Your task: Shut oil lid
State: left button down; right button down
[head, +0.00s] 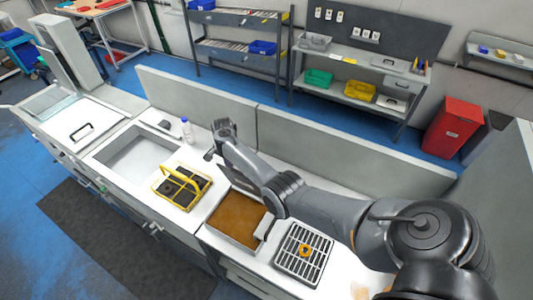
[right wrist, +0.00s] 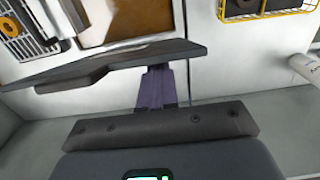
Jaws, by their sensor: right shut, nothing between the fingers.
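The oil basin (head: 237,218) is a square well of brown oil set in the counter, uncovered; part of it also shows in the right wrist view (right wrist: 137,20). The dark lid (head: 240,178) stands raised at the basin's back edge, partly hidden by my right arm. In the right wrist view the lid (right wrist: 120,62) is a dark plate seen nearly edge-on. My right gripper (head: 209,154) is shut and empty, behind the lid. Its fingers (right wrist: 156,86) point toward the lid; whether they touch it I cannot tell. My left gripper is not in view.
A yellow basket rack (head: 182,188) stands left of the basin, with a white bottle (head: 187,130) behind it. A slatted grate (head: 303,253) with an orange ring lies to the right. A low back wall (head: 200,100) runs behind the counter.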

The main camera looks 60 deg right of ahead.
jog(key=shift+a, duration=0.2)
dwell(0.3)
jog(key=a+f, duration=0.2)
jog(key=a, duration=0.3)
jog(key=shift+w+a+f, duration=0.15)
jog(key=shift+a, duration=0.25)
jog(key=shift+a+f, duration=0.85)
jog(key=shift+a, duration=0.2)
jog(key=shift+a+f, duration=0.85)
jog(key=shift+a, duration=0.15)
jog(key=shift+b, duration=0.3)
